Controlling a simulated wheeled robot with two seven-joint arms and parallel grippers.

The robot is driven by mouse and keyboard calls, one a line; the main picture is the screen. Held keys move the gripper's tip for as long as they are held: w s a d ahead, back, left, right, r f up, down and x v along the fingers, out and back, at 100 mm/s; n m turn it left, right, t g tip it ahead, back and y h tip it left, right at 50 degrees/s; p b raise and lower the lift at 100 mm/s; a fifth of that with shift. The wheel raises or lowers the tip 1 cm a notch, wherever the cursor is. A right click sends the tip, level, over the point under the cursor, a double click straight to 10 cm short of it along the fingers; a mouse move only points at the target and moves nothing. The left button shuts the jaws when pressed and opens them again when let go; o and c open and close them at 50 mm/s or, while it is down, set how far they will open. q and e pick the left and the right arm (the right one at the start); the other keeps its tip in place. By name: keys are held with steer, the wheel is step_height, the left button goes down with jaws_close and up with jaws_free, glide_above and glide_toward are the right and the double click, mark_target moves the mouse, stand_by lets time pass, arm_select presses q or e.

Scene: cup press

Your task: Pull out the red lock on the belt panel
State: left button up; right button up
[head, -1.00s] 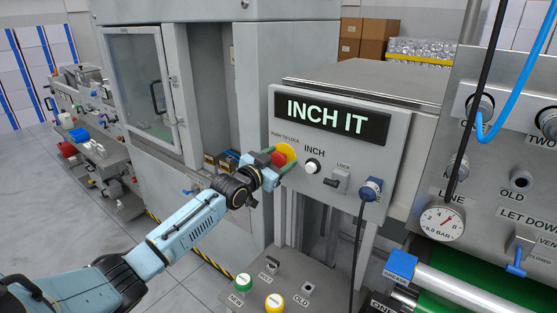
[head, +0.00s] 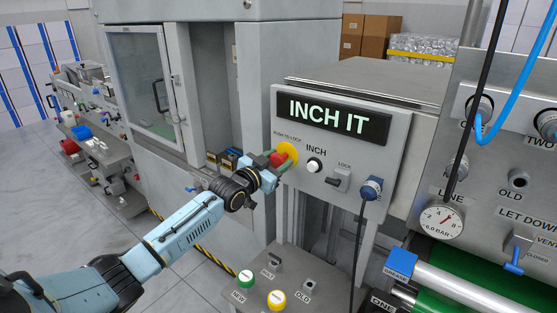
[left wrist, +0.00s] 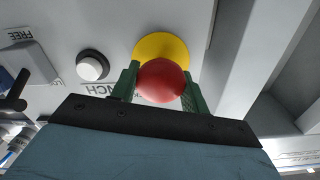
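The red lock (head: 277,159) is a round red knob in front of a yellow disc (head: 290,149) on the grey belt panel (head: 392,158), left of the word INCH. My left gripper (head: 276,160) is at the knob, its arm reaching in from the lower left. In the left wrist view the red knob (left wrist: 162,80) sits between the two green fingers, which appear to touch it on both sides. The yellow disc (left wrist: 161,47) shows behind it. The knob's stem is hidden. My right gripper is not in view.
On the same panel are a white button (head: 313,165), a LOCK switch (head: 340,181) and a blue connector (head: 373,188) with a hanging black cable. A grey machine cabinet stands behind the arm.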

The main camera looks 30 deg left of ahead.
arm_select(q)
steer(key=shift+o, duration=1.1)
steer(key=shift+s+f, duration=0.1)
steer(key=shift+f, duration=0.1)
steer(key=shift+o, duration=0.9)
steer(key=shift+s+r, duration=0.15)
steer(key=shift+s, duration=0.05)
steer(key=shift+w, duration=0.1)
steer(key=s+a, duration=0.1)
steer(key=s, duration=1.2)
steer(key=shift+s, duration=0.25)
